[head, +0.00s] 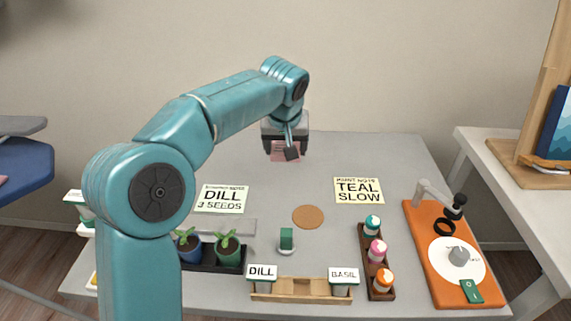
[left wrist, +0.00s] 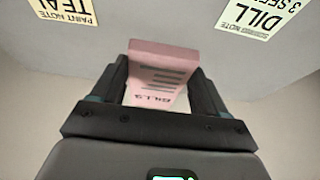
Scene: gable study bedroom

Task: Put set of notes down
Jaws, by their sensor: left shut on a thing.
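The set of notes is a pink block (left wrist: 164,55) with dark lines and a word printed on its face. My left gripper (head: 287,147) is shut on it, with one finger on each side in the left wrist view. In the head view the pink notes (head: 283,156) show below the gripper, over the back middle of the grey table (head: 330,158). I cannot tell whether they touch the table top. My right gripper is in neither view.
Cards reading DILL (head: 221,199) and TEAL SLOW (head: 358,190) lie in front. Nearer are a round cork mat (head: 308,217), potted seedlings (head: 228,250), a wooden rack (head: 300,290), a paint bottle tray (head: 368,262) and an orange board (head: 420,235). The table's back is mostly clear.

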